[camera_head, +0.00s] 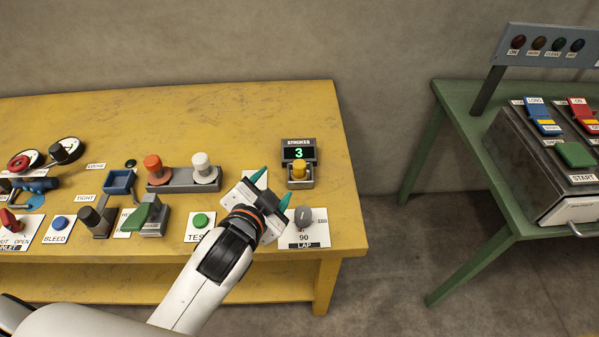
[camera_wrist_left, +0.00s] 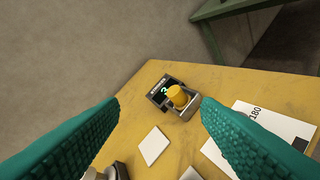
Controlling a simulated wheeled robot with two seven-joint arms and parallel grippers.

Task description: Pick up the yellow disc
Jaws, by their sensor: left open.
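The yellow disc (camera_head: 299,170) shows as a short yellow cylinder in a small grey holder (camera_head: 301,183), in front of a counter reading 3, near the yellow table's right end. In the left wrist view the yellow disc (camera_wrist_left: 178,96) stands beyond my fingertips, between their lines and right of centre. My left gripper (camera_head: 274,187) is open and empty, with its teal fingers apart, left of and nearer than the disc. It also shows in the left wrist view (camera_wrist_left: 160,103). My right gripper is not in view.
A grey knob (camera_head: 303,215) on a white dial card stands in front of the holder. Orange (camera_head: 153,168) and white (camera_head: 203,168) knobs stand on a grey base to the left. A green table (camera_head: 466,135) stands apart on the right. The yellow table's back right is clear.

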